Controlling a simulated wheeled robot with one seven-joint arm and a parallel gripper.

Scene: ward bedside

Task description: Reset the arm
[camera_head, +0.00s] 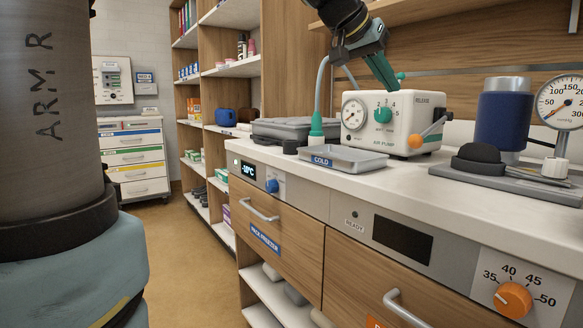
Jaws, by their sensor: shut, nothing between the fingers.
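My gripper (390,80) is at the top centre, at the end of a dark arm link that comes in from the top edge. Its teal fingers are shut and empty and point down to the right. They show in front of and above the white air pump box (400,118), which stands on the counter. I cannot tell whether the fingertips touch the box.
The white counter (460,190) holds a metal tray (343,160) labelled COLD, a grey case (285,128), a blue cylinder (502,115) and a round gauge (561,103). Drawers (270,225) are below. Open floor (185,265) lies left, before shelves (240,68) and a drawer cart (135,160).

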